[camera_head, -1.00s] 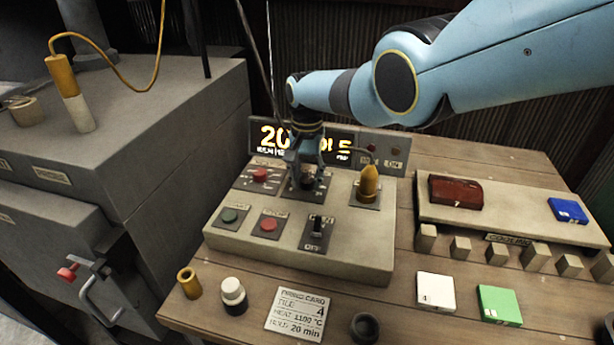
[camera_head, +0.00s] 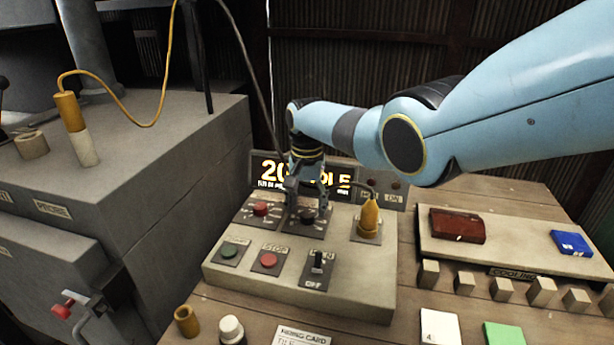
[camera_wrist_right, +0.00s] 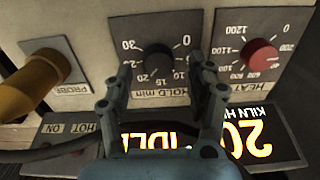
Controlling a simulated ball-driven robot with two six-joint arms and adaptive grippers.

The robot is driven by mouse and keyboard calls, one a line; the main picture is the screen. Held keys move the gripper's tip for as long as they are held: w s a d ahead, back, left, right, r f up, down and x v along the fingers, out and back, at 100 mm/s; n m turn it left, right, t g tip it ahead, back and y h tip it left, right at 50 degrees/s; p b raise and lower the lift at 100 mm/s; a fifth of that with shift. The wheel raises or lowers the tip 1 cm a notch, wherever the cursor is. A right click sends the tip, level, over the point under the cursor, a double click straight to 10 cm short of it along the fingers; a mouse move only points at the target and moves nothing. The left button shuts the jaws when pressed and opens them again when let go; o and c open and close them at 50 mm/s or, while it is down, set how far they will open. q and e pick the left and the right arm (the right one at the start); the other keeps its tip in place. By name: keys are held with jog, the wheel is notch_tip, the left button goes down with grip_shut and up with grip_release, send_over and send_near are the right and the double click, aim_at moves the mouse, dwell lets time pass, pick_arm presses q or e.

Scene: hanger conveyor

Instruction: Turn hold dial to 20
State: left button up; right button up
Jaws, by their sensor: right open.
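The hold dial (camera_wrist_right: 158,58) is a dark round knob on a plate marked "HOLD min", with numbers around it. It also shows in the head view (camera_head: 307,216), partly hidden by my right gripper. My right gripper (camera_head: 308,208) is open just above the hold dial. In the right wrist view its two fingers (camera_wrist_right: 160,72) stand on either side of the knob, with a gap to each side. I cannot make out the knob's pointer. The display (camera_head: 275,172) shows "20" at the left and "IDLE" at the right, partly covered by my gripper. My left gripper is out of view.
The red heat dial (camera_wrist_right: 262,55) is beside the hold dial. The yellow probe (camera_head: 369,214) stands upright on the other side. Green (camera_head: 230,250) and red (camera_head: 268,260) buttons and a switch (camera_head: 318,262) sit in front. A cooling tray (camera_head: 500,252) is at the right.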

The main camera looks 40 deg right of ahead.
aim_at(307, 214)
notch_tip(307, 214, up, 10)
dwell(0.3)
jog(key=shift+s+a+f, duration=0.1)
dwell(0.4)
